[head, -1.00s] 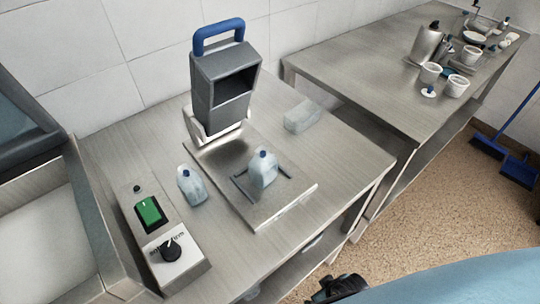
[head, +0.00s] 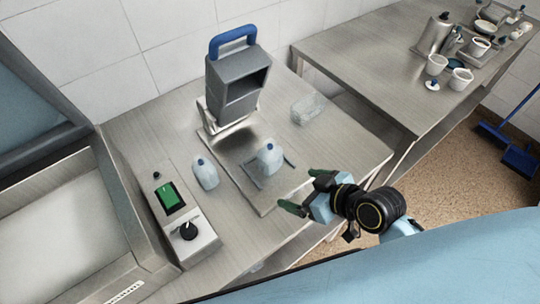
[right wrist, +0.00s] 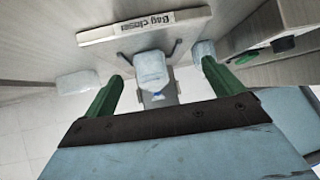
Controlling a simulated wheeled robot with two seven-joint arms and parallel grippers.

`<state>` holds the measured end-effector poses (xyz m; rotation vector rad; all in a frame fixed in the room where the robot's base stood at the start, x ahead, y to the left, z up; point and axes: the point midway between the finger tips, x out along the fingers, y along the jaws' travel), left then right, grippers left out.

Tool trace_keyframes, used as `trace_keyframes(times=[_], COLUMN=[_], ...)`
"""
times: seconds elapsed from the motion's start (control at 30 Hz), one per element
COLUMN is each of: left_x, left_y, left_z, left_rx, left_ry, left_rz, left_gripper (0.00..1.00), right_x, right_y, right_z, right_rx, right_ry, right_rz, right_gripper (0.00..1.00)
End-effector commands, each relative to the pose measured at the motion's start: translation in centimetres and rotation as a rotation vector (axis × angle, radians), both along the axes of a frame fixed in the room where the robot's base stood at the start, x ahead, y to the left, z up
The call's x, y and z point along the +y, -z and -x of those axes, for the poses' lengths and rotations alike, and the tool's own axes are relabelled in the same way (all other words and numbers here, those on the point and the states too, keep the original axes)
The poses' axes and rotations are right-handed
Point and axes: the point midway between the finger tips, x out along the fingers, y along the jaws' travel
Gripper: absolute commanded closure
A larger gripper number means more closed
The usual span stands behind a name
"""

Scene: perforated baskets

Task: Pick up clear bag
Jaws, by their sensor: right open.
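A pale, translucent bag (head: 269,159) with a blue top stands upright on the flat plate (head: 262,206) of the grey bag closer. In the right wrist view this bag (right wrist: 151,68) lies between my fingers in the picture, farther off. A similar blue-topped bag (head: 205,174) stands on the bench left of the plate. A clear, low object (head: 307,108) lies at the back right of the bench; I cannot tell if it is a bag. My right gripper (head: 300,190) is open and empty at the plate's front right. My left gripper is not in view.
The bag closer's tall grey head (head: 237,84) with a blue handle stands behind the plate. A control box (head: 190,242) with a green switch sits at front left. Another steel table (head: 355,62) at right holds cups and a metal jug.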

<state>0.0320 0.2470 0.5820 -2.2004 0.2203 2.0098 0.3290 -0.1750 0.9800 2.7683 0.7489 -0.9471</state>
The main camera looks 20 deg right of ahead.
Motion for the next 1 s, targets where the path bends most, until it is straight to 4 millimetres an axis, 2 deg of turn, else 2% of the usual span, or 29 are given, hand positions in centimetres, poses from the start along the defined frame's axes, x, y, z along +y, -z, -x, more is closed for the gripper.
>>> trace_keyframes(times=[0.13,0.3,0.7,1.0], left_x=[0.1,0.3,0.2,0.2], left_y=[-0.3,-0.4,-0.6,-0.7], left_z=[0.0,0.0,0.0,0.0], left_rx=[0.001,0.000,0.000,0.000], left_ry=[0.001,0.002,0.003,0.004], left_rz=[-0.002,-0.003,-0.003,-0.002], left_gripper=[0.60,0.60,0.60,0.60], right_x=[-0.5,-0.8,2.1,3.1], right_y=[-2.3,-3.4,-0.9,0.2], right_z=[-2.5,-4.1,-9.6,-11.2], right_rx=[-0.156,-0.240,-0.246,-0.243], right_ry=[0.000,0.016,0.017,0.018], right_rz=[-0.056,-0.085,-0.089,-0.088], right_gripper=[0.07,0.07,0.07,0.07])
